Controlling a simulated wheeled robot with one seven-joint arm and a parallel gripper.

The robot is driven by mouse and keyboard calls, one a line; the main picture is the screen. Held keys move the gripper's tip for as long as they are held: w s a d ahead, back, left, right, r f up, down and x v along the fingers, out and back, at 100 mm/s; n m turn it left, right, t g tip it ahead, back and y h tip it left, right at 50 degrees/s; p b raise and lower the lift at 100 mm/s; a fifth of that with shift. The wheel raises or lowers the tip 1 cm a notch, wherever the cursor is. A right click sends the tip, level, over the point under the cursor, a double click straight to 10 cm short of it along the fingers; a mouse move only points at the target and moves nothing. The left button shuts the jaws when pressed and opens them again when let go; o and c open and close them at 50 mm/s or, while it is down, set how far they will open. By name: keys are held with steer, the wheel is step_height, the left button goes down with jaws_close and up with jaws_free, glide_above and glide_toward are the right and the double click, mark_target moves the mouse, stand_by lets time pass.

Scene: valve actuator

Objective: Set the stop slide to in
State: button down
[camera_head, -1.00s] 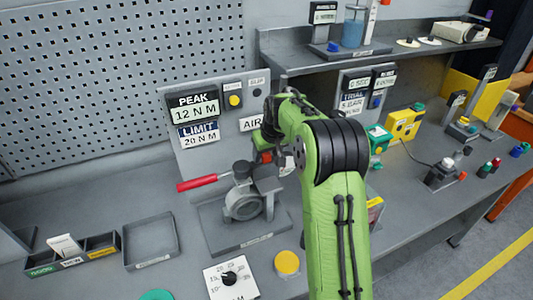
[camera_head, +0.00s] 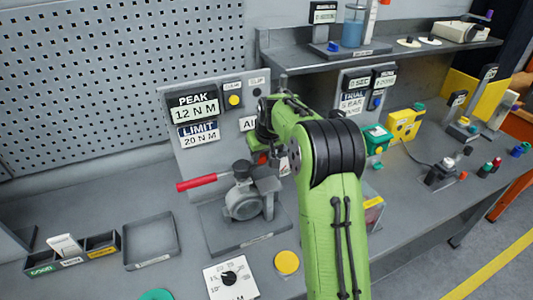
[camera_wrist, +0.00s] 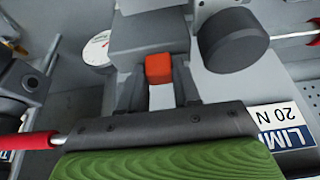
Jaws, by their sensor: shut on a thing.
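A small orange-red block (camera_wrist: 159,68), which looks like the stop slide's knob, sits between my fingertips in the wrist view. My gripper (camera_wrist: 158,88) is shut on it. The block is against a grey housing (camera_wrist: 150,35), with a dark round cap (camera_wrist: 232,40) to its right. In the head view, my gripper (camera_head: 268,150) is behind the grey valve actuator (camera_head: 243,200), close to the panel, and partly hidden by my own wrist. A bit of red (camera_head: 262,158) shows there. I cannot read any in or out marking on the slide.
A red-handled lever (camera_head: 203,183) sticks out left of the valve. The upright panel (camera_head: 185,155) with PEAK and LIMIT labels stands close behind. An empty tray (camera_head: 151,261) lies left.

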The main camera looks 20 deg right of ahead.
steer(key=c, duration=0.8)
jaws_free()
steer(key=shift+a, duration=0.1)
